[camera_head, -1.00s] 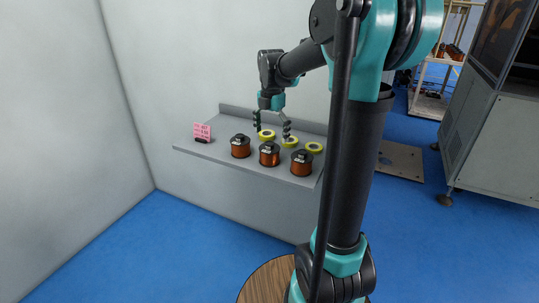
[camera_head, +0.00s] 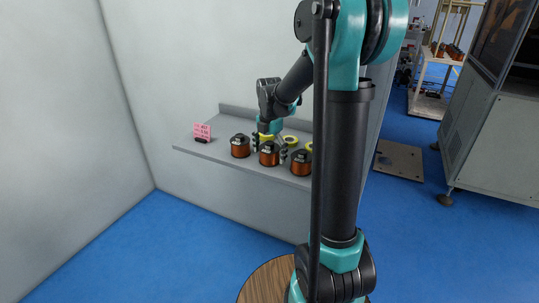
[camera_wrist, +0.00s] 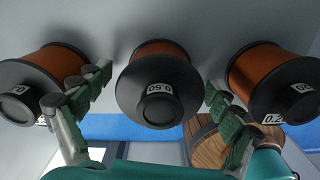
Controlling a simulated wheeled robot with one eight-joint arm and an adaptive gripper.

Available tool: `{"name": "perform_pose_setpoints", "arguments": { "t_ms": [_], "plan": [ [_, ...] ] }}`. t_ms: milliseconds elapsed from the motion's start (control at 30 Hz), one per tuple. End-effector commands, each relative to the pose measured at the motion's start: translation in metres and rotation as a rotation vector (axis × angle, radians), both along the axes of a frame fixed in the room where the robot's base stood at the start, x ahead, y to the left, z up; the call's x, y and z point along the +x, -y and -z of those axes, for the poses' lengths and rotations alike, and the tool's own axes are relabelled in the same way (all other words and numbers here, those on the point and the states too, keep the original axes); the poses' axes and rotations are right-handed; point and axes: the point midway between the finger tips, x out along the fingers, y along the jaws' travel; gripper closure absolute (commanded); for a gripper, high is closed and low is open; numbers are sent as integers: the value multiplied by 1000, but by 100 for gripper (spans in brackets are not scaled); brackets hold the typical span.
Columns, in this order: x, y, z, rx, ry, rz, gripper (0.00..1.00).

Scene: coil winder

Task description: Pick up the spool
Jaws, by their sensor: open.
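Three copper-wound spools with black flanges stand in a row on the grey wall shelf (camera_head: 215,152). The middle spool (camera_head: 269,154), labelled 0.50 in the wrist view (camera_wrist: 158,92), is between my gripper's fingers. The left spool (camera_head: 240,147) and right spool (camera_head: 301,163) stand on either side; they also show at the wrist view's left (camera_wrist: 40,80) and right (camera_wrist: 268,80). My gripper (camera_head: 269,148) is open, its fingers (camera_wrist: 157,100) reaching down on both sides of the middle spool. In the wrist view, the fingers show gaps to the spool's flange.
Yellow rings (camera_head: 291,139) lie behind the spools on the shelf. A pink sign (camera_head: 202,132) stands at the shelf's left. A wall backs the shelf. The neighbouring spools leave little room beside the fingers. A grey machine cabinet (camera_head: 495,140) stands at the right.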

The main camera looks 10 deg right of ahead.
Motion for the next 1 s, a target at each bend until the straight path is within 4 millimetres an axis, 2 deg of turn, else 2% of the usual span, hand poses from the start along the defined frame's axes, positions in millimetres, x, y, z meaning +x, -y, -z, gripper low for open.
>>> {"name": "perform_pose_setpoints", "arguments": {
  "t_ms": [67, 667, 1000],
  "plan": [
    [0, 0, 0, 0, 0, 0, 12],
    [0, 0, 0, 0, 0, 0, 87],
    [0, 0, -4, 0, 0, 0, 87]
  ]
}}
